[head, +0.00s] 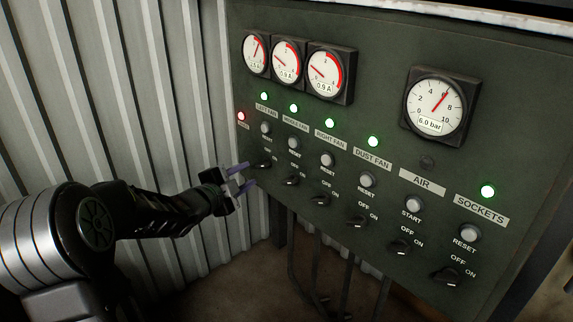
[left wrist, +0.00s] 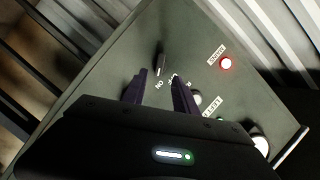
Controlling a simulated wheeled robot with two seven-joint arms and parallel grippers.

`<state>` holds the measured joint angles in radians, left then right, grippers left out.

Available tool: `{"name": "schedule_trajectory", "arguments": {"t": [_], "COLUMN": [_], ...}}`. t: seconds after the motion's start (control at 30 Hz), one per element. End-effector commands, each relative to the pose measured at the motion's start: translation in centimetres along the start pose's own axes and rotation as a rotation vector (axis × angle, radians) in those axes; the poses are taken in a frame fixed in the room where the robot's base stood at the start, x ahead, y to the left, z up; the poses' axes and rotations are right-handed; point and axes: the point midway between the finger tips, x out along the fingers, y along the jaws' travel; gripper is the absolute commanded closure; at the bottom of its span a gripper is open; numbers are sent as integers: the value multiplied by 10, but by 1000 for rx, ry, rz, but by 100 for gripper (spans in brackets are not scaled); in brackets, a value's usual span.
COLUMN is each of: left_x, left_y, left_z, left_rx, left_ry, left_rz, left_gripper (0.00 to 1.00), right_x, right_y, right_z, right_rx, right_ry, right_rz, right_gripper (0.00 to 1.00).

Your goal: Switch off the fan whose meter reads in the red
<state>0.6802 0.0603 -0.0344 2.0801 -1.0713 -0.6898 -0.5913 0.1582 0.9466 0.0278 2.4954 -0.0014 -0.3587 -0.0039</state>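The left meter (head: 256,53) has its needle in the red arc; its digits are too small to read surely. The middle meter (head: 288,60) and right meter (head: 325,71) both show 0.9 A, needles below the red. The LEFT FAN label (head: 266,109) has a green lamp (head: 264,96) above it and a black rotary switch (head: 262,164) below. My left gripper (head: 243,176) is open and empty, its fingers just in front of and left of that switch. In the left wrist view a black switch (left wrist: 162,56) lies just beyond the open fingertips (left wrist: 160,77), apparently untouched. My right gripper is out of view.
More switches stand in a row to the right: second fan (head: 292,181), right fan (head: 320,199), dust fan (head: 357,221), AIR (head: 399,246) and SOCKETS (head: 447,277). Grey reset buttons sit above them. A red lamp (head: 241,116) glows at the panel's left edge, beside a corrugated wall (head: 150,90).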

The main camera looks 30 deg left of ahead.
Motion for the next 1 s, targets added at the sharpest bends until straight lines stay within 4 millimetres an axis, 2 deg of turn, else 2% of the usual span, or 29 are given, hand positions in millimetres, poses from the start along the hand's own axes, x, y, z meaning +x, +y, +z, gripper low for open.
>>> {"name": "schedule_trajectory", "arguments": {"t": [0.27, 0.43, 0.8, 1.0], "left_x": [1, 9, 62, 78], "left_y": [1, 2, 2, 2], "left_z": [0, 0, 0, 0], "left_rx": [-1, -2, -4, -4], "left_ry": [-1, -2, -1, -3], "left_rz": [1, 2, 3, 1], "left_gripper": [65, 65, 65, 65], "right_x": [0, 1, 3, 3], "right_y": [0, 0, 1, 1], "right_z": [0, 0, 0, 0], "right_rx": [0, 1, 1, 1], "right_ry": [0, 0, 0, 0], "right_rz": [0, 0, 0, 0], "right_gripper": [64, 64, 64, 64]}}
